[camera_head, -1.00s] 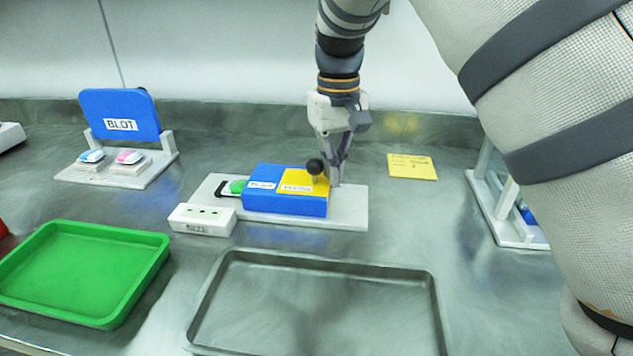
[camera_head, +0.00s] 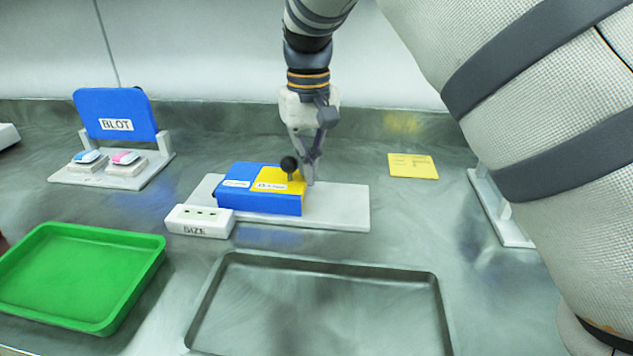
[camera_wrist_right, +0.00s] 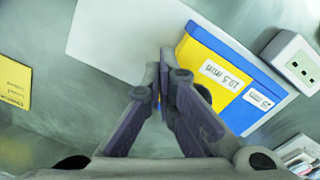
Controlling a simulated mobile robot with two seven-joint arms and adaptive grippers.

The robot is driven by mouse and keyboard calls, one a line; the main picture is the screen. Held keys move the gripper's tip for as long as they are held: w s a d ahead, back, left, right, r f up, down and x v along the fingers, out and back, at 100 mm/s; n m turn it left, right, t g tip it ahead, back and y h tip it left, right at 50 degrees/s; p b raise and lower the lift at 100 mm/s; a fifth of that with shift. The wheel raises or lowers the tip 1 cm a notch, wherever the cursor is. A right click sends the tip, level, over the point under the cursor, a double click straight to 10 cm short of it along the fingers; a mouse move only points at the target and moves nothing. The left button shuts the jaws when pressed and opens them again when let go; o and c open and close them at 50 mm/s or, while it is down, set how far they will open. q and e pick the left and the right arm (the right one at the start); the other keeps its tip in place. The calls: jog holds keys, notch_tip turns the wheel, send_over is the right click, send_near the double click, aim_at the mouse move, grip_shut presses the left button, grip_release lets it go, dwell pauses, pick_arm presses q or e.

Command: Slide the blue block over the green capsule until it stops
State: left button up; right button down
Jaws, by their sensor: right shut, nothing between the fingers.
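The blue block (camera_head: 262,201) has a yellow top part, labels and a black knob, and sits on a pale base plate (camera_head: 345,208). It covers the left part of the plate, and the green capsule is hidden from view. My right gripper (camera_head: 311,182) is shut and empty, its fingertips down at the right end of the block. In the right wrist view the shut fingertips (camera_wrist_right: 163,55) are beside the block's yellow end (camera_wrist_right: 190,55); whether they touch cannot be told. My left gripper is not in view.
A white box (camera_head: 200,221) labelled SIZE stands in front of the plate's left end. A green tray (camera_head: 150,262) and a grey tray (camera_head: 433,300) lie nearer. A blue BLOT stand (camera_head: 116,108) is at back left, a yellow note (camera_head: 413,166) at right.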

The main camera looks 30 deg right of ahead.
jog(key=shift+w+a+f+b, duration=0.1)
jog(key=shift+w+a+b, duration=0.2)
jog(key=shift+w+a, duration=0.7)
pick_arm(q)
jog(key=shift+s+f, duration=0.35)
pick_arm(e)
jog(key=shift+s, duration=0.15)
jog(key=shift+s+d+r+p, duration=0.25)
jog(key=shift+d+r+p, duration=0.05)
jog(key=shift+s+d, duration=0.2)
jog(key=shift+d, duration=0.1)
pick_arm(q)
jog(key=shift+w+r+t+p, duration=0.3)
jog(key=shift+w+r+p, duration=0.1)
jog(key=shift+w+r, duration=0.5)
pick_arm(e)
notch_tip(320, 180, up, 8)
jog(key=shift+f, duration=0.2)
jog(key=shift+f, duration=0.1)
